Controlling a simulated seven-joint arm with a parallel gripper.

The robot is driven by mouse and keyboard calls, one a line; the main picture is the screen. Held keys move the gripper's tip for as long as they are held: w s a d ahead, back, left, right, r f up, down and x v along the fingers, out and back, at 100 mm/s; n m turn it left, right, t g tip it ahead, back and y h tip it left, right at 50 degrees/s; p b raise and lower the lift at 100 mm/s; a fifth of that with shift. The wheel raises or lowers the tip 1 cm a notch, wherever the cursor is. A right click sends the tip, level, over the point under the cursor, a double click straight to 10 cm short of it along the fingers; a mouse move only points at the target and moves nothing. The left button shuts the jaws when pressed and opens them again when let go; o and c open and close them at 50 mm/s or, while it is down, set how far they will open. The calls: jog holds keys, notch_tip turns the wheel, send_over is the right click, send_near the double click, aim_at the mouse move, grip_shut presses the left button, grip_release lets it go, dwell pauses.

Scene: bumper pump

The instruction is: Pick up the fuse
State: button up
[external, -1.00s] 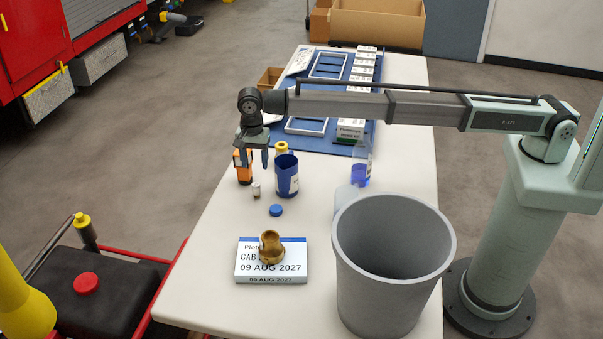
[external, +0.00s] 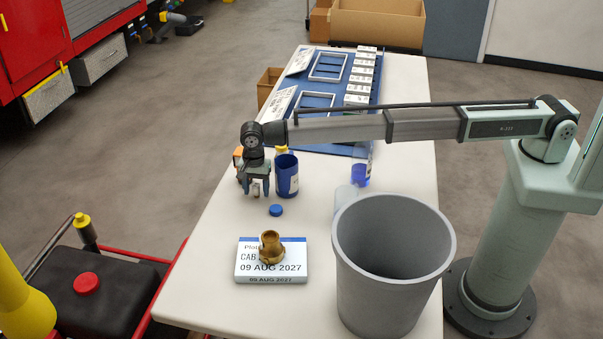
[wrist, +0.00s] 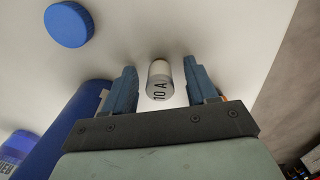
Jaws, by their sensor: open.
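The fuse is a small white cylinder with a metal cap and "10 A" on its side. In the wrist view the fuse (wrist: 159,82) stands between the two blue fingers of my gripper (wrist: 160,84), with a gap on each side. In the external view my gripper (external: 255,192) is low over the table, and the fuse is mostly hidden behind its fingers. My gripper is open and not touching the fuse as far as I can tell.
A blue cup (external: 287,176) stands close to the right of my gripper. A blue cap (external: 276,210) lies in front. A brass fitting (external: 270,246) sits on a dated box (external: 272,270). A large grey bin (external: 392,262) stands at front right.

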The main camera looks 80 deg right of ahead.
grip_shut()
dwell(0.5)
jog(key=shift+r, duration=0.1)
